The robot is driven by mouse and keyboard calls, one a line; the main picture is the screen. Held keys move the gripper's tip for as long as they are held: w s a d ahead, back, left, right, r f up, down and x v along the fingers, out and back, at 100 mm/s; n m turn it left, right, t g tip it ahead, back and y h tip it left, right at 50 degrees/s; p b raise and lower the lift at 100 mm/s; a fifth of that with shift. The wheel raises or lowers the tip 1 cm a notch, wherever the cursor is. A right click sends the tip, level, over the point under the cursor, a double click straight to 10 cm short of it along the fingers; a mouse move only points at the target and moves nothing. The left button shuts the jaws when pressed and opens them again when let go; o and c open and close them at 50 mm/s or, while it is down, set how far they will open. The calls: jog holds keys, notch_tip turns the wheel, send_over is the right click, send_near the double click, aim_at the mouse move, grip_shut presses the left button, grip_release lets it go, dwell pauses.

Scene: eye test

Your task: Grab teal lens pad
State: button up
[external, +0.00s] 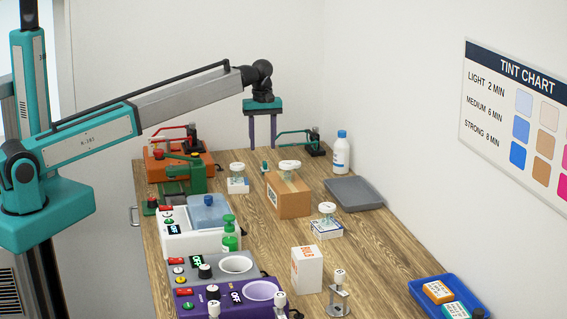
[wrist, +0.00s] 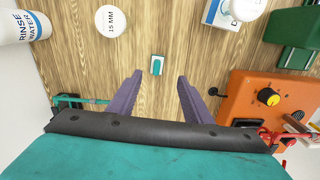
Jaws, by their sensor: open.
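A small teal pad, likely the lens pad, shows in the wrist view (wrist: 157,67) with a pale edge around it. It lies on the wooden table, centred between my fingers and just beyond their tips in the picture. In the external view a small teal piece (external: 265,167) stands near the back of the table, below my gripper (external: 262,145). My gripper points down with its two purple fingers apart and nothing between them; it also shows in the wrist view (wrist: 157,85). It appears above the pad, not touching it.
A cardboard box (external: 287,196) and a white stand (external: 237,184) are close by. An orange machine (wrist: 265,98) and a green one (wrist: 297,30) are at right in the wrist view. A rinse water bottle (wrist: 22,27) and a "15 MM" disc (wrist: 111,20) are at left.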

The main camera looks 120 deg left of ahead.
aim_at(268, 162)
jog(key=shift+f, duration=1.5)
jog(key=shift+p, duration=0.35)
jog(key=shift+w+a+f+p, duration=0.1)
jog(key=shift+a+f+p, duration=0.05)
jog(key=shift+f+p, duration=0.6)
jog(key=shift+w+a+f+p, duration=0.1)
jog(key=shift+f+p, duration=0.4)
jog(key=shift+f, duration=1.35)
jog(key=shift+c, duration=0.4)
jog(key=c, duration=1)
